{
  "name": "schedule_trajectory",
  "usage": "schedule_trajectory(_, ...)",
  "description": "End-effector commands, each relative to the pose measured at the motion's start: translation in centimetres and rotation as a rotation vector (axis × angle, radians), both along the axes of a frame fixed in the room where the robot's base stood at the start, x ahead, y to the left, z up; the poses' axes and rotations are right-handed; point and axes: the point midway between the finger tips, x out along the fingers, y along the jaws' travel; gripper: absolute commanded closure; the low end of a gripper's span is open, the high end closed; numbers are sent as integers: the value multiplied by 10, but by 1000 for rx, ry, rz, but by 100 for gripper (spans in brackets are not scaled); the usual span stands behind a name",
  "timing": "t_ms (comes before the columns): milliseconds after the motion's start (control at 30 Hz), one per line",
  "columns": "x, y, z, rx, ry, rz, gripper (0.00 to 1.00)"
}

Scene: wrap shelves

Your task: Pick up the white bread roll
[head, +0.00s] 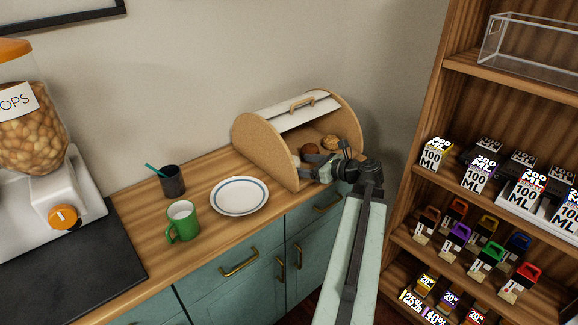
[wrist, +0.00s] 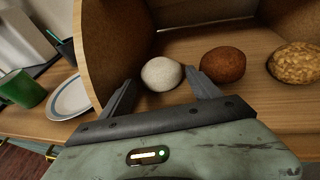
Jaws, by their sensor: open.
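The white bread roll (wrist: 162,74) lies on the wooden floor of the bread box, near its left side wall in the wrist view. My gripper (wrist: 166,84) is open, with one finger on each side of the white roll in that picture. I cannot tell whether the fingers touch it. In the head view my gripper (head: 308,162) reaches into the open front of the bread box (head: 262,140), and the white roll is hard to make out there. A brown roll (wrist: 222,65) sits just right of the right finger. A seeded roll (wrist: 295,62) lies farther right.
A white plate (head: 239,196), a green mug (head: 183,222) and a dark cup (head: 172,181) stand on the counter left of the bread box. A wooden shelf (head: 410,247) with several small boxes and bottles stands to the right of my arm.

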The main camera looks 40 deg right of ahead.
Motion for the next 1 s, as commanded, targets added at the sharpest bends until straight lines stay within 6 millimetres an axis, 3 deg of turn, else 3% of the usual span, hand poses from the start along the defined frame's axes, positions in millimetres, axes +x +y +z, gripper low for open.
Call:
schedule_trajectory(167,31,2,-11,-1,0,3,28)
schedule_trajectory(367,34,4,-10,-1,0,1,28)
schedule_trajectory(400,34,4,-10,-1,0,1,31)
schedule_trajectory(567,34,4,-10,-1,0,1,74)
schedule_trajectory(833,34,4,-8,0,0,2,74)
schedule_trajectory(1000,32,1,9,0,0,2,74)
